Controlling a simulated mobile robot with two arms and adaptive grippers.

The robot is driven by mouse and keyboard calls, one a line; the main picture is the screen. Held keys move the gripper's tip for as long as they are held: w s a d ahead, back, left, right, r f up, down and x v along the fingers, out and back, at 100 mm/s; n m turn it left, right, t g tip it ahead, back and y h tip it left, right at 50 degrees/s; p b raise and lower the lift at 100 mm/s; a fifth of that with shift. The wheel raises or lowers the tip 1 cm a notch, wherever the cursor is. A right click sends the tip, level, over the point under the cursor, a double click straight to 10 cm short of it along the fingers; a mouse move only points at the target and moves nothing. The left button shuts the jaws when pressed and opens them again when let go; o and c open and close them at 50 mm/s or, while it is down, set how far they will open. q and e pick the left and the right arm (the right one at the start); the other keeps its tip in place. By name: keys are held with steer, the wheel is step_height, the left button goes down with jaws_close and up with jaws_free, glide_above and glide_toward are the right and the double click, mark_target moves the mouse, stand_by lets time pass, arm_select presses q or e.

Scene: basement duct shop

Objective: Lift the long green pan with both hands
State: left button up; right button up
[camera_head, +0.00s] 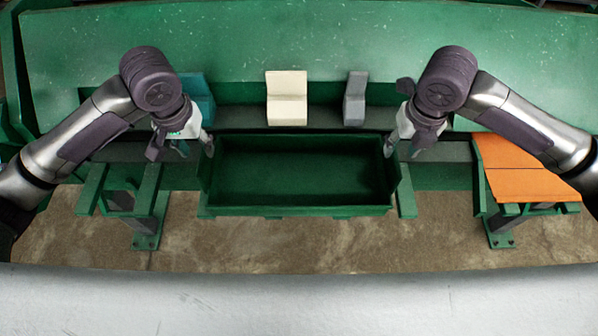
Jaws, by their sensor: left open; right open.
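The long green pan (297,211) sits level in the middle of the head view, an empty open-topped tray with dark inner walls. My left gripper (182,151) is open at the pan's left end, with one finger close to the end wall. My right gripper (411,152) is open at the pan's right end, also with a finger close to the wall. I cannot tell whether either gripper touches the pan.
Behind the pan stand a teal block (197,97), a cream block (287,98) and a grey block (355,98). An orange panel (525,182) lies at the right. Green support stands (147,228) flank the pan. A pale surface (300,300) spans the front.

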mark_target(202, 156)
arm_select(q)
steer(key=shift+w+f, duration=0.2)
steer(key=shift+f, duration=1.05)
steer(key=shift+w+f, duration=0.15)
steer(key=shift+f, duration=1.1)
arm_select(e)
steer(key=shift+w+f, duration=0.2)
steer(key=shift+f, duration=1.05)
steer(key=shift+w+f, duration=0.15)
steer(key=shift+f, duration=1.1)
arm_select(q)
jaws_close()
arm_select(e)
jaws_close()
steer(key=shift+r, duration=0.1)
